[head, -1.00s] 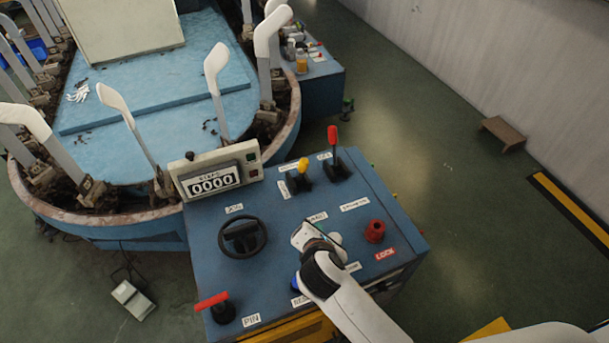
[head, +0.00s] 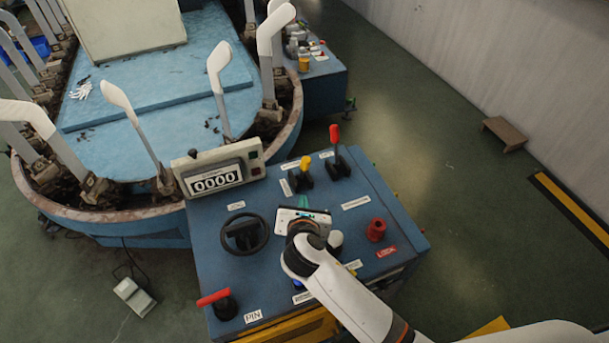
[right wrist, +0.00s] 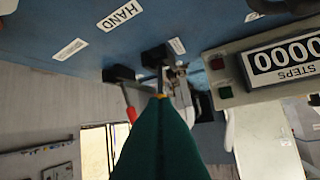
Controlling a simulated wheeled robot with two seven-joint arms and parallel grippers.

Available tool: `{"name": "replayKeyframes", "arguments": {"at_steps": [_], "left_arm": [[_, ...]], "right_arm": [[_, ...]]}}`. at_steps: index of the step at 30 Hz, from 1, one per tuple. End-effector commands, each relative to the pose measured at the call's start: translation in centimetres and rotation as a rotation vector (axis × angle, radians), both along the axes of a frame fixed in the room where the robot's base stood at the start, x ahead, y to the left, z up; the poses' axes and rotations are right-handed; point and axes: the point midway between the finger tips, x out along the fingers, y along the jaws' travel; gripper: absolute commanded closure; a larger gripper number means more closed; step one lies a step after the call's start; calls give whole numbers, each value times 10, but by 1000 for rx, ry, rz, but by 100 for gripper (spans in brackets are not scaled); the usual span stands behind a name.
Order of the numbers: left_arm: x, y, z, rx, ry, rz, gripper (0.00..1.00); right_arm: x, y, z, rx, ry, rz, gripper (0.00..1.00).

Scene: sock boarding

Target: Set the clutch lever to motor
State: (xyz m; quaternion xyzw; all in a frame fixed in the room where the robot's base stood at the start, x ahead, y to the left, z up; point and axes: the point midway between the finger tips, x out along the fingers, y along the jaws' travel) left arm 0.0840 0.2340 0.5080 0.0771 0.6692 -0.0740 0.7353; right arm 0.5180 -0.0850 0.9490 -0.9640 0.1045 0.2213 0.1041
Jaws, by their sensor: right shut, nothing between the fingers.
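A yellow-knobbed lever (head: 305,164) and a red-handled lever (head: 335,136) stand at the back edge of the blue control box (head: 205,245). My left gripper is out of view.
On the box are a black handwheel (head: 244,235), a counter (head: 217,180) reading 0000, a red knob (head: 376,230) by the LOCK label and a red-handled PIN lever (head: 220,302). The blue machine (head: 150,110) stands behind.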

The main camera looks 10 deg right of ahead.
Motion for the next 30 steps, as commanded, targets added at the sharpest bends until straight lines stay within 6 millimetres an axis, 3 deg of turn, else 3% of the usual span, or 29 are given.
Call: {"name": "replayKeyframes", "arguments": {"at_steps": [9,15,30], "left_arm": [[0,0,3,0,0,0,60],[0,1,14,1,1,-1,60],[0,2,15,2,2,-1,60]], "right_arm": [[61,-11,-30,-1,0,-2,100],[87,-19,-20,2,-1,-1,100],[97,-22,-19,1,0,0,100]]}}
